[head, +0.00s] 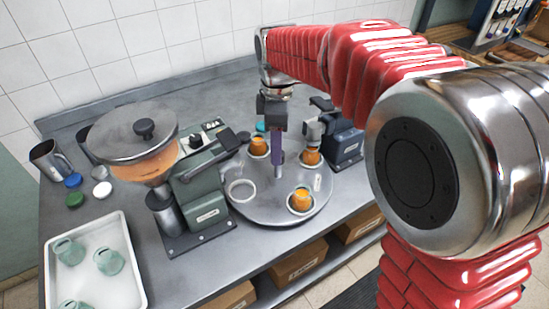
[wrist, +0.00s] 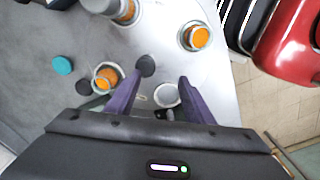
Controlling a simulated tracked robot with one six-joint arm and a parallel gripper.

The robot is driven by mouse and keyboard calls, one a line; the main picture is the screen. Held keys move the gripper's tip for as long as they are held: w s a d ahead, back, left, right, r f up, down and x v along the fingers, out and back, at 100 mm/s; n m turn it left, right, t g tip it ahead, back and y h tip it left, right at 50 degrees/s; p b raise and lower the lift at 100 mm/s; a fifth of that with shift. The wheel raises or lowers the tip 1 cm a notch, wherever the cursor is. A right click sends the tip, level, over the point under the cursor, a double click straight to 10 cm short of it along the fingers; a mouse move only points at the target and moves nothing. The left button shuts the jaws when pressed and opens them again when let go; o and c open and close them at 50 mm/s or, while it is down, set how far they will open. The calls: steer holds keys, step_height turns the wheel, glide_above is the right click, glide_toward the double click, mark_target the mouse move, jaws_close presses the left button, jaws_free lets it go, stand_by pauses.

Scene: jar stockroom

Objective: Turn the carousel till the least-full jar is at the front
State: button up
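The carousel (head: 268,212) is a round grey turntable on the counter, with several jars around a central post. The front jar (head: 300,201), the back-left jar (head: 259,147) and the back-right jar (head: 312,157) show orange contents. The left jar (head: 240,190) looks pale and shows no orange; in the wrist view this pale jar (wrist: 166,95) appears between my fingers. Exact fill levels are hard to tell. My gripper (head: 279,158) points down above the carousel middle. In the wrist view my gripper (wrist: 161,90) is open, with purple fingers apart; a dark round knob (wrist: 146,66) appears by the left fingertip, contact unclear.
A green machine with an orange-filled hopper (head: 145,150) stands left of the carousel, and a dark machine (head: 345,140) behind it to the right. A white tray (head: 132,270) with green jars lies at the front left. Loose lids (head: 74,200) lie beside it. Cardboard boxes (head: 300,262) sit below.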

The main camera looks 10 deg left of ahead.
steer(key=shift+r, duration=1.25)
steer(key=shift+f, duration=0.1)
